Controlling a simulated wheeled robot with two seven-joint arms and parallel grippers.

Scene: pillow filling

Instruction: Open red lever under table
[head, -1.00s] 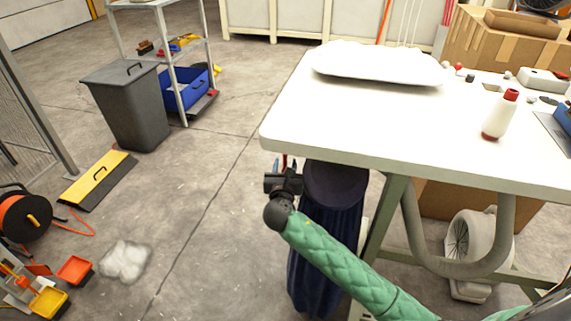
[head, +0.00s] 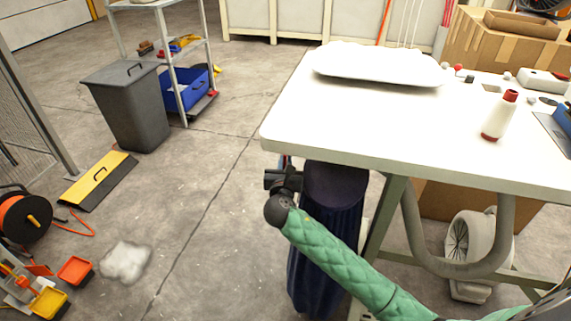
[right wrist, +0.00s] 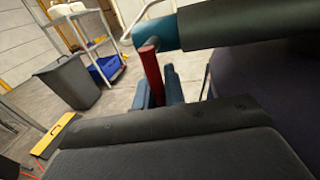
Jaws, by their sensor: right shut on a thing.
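The red lever (right wrist: 151,68) shows in the right wrist view as a short red bar below a teal fitting (right wrist: 160,33). My right gripper (right wrist: 159,92) has its blue fingers closed around the lower part of the lever. In the head view my right gripper (head: 284,178) is at the left front underside of the white table (head: 330,140), beside a dark blue hanging bag (head: 335,215). The lever is largely hidden there by the gripper and table edge. My left gripper is not in view.
A filled white pillow (head: 380,66) and a white bottle with red ends (head: 499,117) are on the table. A grey hose (head: 455,268) and green table leg (head: 385,225) stand right of the bag.

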